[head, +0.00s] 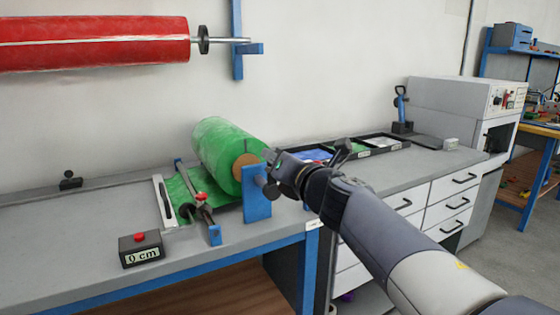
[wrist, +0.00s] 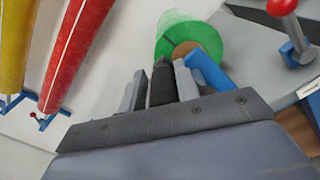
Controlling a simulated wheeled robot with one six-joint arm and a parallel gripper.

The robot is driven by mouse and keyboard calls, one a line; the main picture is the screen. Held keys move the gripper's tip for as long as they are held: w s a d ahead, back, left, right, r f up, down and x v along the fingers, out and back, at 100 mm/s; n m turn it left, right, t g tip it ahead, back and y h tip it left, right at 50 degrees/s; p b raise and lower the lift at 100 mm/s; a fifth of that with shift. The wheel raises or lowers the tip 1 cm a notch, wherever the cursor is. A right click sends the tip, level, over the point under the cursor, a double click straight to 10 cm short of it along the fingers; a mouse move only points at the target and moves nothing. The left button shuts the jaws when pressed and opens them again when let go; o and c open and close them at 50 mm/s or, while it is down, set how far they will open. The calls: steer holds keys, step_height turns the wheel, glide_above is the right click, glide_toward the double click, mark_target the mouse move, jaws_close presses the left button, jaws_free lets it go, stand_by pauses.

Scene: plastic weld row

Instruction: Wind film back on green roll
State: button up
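The green roll (head: 222,150) lies on a blue stand at the back of the bench, with a brown core at its near end. Green film (head: 190,183) runs from it across the bench to a pale bar. In the wrist view the roll (wrist: 178,25) is beyond my fingertips. My gripper (head: 278,172) is at the near end of the roll, beside the blue stand post (head: 257,194). In the wrist view a dark handle (wrist: 162,84) fills the gap between my two grey fingers, which look closed on it. The handle's joint to the roll is hidden.
A red-button counter box (head: 141,249) reads 0 cm. A red-knobbed bar (head: 202,205) crosses the film. A red roll (head: 95,42) hangs on the wall. A black tray (head: 372,148) and a grey machine (head: 455,100) stand right.

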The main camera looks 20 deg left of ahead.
steer(key=o, duration=0.3)
steer(key=v, duration=1.1)
steer(key=shift+p, duration=0.4)
steer(key=shift+w+a+f, duration=0.1)
steer(key=x, duration=1)
steer(key=shift+w+a+b, duration=0.2)
steer(key=shift+w+b, duration=0.05)
steer(key=shift+b, duration=0.15)
steer(key=shift+w, duration=0.1)
steer(key=shift+d, duration=0.1)
